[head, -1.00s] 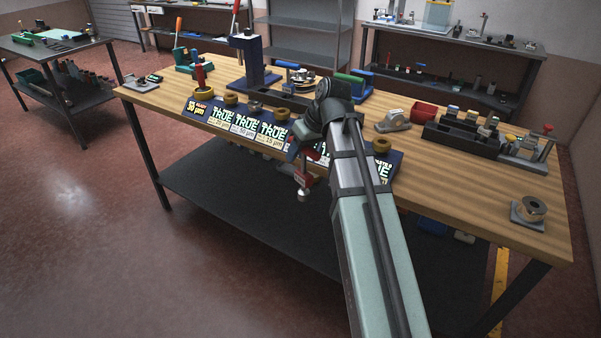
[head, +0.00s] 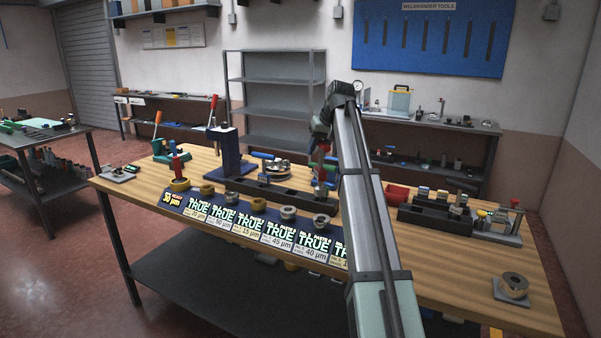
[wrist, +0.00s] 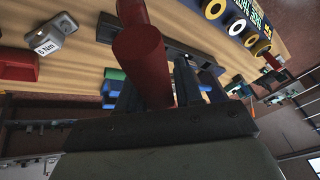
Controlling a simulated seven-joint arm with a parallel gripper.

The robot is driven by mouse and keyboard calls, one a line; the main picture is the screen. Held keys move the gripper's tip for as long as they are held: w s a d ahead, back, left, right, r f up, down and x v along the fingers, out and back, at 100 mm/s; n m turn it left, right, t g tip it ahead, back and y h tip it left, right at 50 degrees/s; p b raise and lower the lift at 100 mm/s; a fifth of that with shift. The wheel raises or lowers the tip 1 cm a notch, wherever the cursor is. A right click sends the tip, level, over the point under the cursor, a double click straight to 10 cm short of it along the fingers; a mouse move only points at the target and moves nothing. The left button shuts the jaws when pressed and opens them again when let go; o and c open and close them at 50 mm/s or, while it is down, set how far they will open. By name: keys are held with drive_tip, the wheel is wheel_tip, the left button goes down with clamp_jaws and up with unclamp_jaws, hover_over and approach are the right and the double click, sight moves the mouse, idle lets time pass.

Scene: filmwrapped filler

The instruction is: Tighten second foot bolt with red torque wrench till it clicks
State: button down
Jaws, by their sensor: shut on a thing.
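My gripper (head: 322,140) hangs down from the raised arm over the bench, and it also shows in the wrist view (wrist: 160,88). It is shut on the red torque wrench, whose thick red handle (wrist: 140,55) fills the space between the jaws. In the head view the wrench (head: 321,180) reaches down beside the right end of a long dark rail (head: 270,188). I cannot tell whether its lower end touches anything. The rail also shows behind the handle in the wrist view (wrist: 205,58). I cannot make out the second foot bolt.
Labelled stands with ring gauges (head: 263,231) line the bench's front edge. A blue press (head: 226,150) stands at the rail's left. A red bin (head: 397,194) and a black block rack (head: 433,216) stand right. A grey "6 Nm" device (wrist: 52,34) shows in the wrist view.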

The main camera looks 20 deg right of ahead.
drive_tip(key=w+d+r+m, duration=0.1)
drive_tip(key=w+d+r, duration=0.1)
drive_tip(key=d+r, duration=0.35)
drive_tip(key=w+d+r+m, duration=0.1)
drive_tip(key=w+d+r, duration=0.1)
drive_tip(key=d, duration=0.6)
drive_tip(key=w+d+f, duration=0.1)
drive_tip(key=d+f, duration=0.1)
drive_tip(key=f, duration=0.4)
drive_tip(key=w+d+f+m+h, duration=0.1)
drive_tip(key=d+f, duration=0.2)
drive_tip(key=f, duration=0.4)
drive_tip(key=shift+w+d+f+m, duration=0.15)
drive_tip(key=shift+d+f+m, duration=0.05)
drive_tip(key=shift+d+m, duration=0.1)
drive_tip(key=shift+f, duration=0.15)
drive_tip(key=shift+f, duration=2.4)
drive_tip(key=shift+a+f, duration=0.1)
drive_tip(key=shift+f, duration=1)
drive_tip(key=shift+h, duration=0.3)
